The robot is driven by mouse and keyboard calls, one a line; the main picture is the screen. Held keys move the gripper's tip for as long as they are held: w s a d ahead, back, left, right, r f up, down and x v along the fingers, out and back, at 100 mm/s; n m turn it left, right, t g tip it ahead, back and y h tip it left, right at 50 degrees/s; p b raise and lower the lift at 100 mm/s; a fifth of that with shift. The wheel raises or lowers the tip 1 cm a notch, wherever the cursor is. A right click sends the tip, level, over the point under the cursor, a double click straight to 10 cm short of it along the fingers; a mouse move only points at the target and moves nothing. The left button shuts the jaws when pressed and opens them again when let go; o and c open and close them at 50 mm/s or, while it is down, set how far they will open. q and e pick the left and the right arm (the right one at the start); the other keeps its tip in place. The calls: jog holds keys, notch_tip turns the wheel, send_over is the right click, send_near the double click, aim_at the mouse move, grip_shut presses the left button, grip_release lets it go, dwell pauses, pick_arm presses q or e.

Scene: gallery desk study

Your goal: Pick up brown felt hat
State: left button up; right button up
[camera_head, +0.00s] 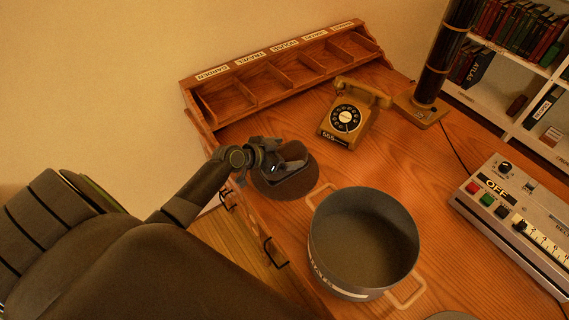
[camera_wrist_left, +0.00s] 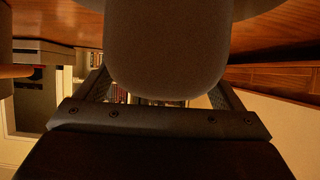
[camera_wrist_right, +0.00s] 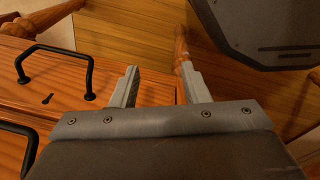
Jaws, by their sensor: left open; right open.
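The brown felt hat (camera_head: 300,185) lies on the wooden desk near its left edge, behind the pot. My left gripper (camera_head: 276,166) is over the hat and hides part of it. In the left wrist view the hat's rounded crown (camera_wrist_left: 168,45) fills the space between the open fingers, with the brim at the top edge. Whether the fingers touch the crown I cannot tell. My right gripper (camera_wrist_right: 160,84) shows only in its own wrist view, open and empty, beside drawer fronts with black handles.
A large grey pot (camera_head: 363,240) stands close in front of the hat. A telephone (camera_head: 350,115) and a labelled sorter (camera_head: 280,70) are behind it. A control box (camera_head: 515,215) is at the right. Bare desk lies between hat and telephone.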

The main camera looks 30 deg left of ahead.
pick_arm(q)
jog(key=c, duration=1.4)
jog(key=shift+r, duration=0.1)
